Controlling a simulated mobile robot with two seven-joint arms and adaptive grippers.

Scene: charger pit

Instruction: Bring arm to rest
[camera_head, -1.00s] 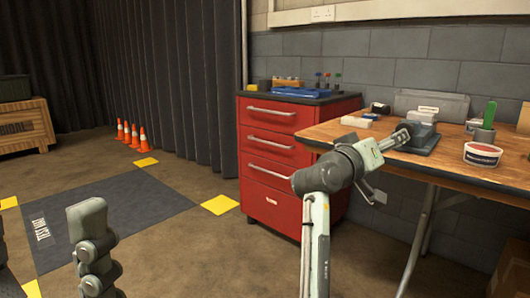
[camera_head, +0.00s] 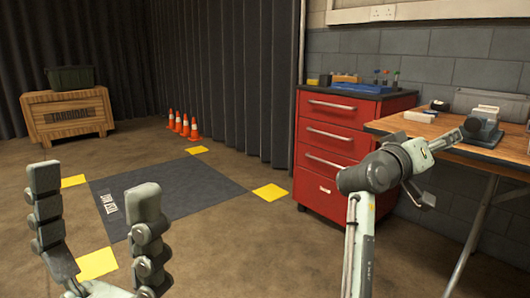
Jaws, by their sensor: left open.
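My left gripper (camera_head: 95,195) stands at the lower left with its two jointed grey fingers pointing up and well apart. It is open and empty, in front of the dark floor mat. My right arm rises from the bottom right. My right gripper (camera_head: 446,162) is at its end, in front of the workbench's left edge. Its fingers look spread, one reaching toward the grey device and one hanging lower. I see nothing held in it. Whether its upper finger touches the device is unclear.
A wooden workbench (camera_head: 400,126) carries a grey device (camera_head: 487,128) and small items. A red drawer cabinet (camera_head: 322,150) stands beside it. The dark floor mat (camera_head: 185,185) has yellow corner markers. Several orange cones (camera_head: 185,125) and a wooden crate (camera_head: 65,128) are farther back.

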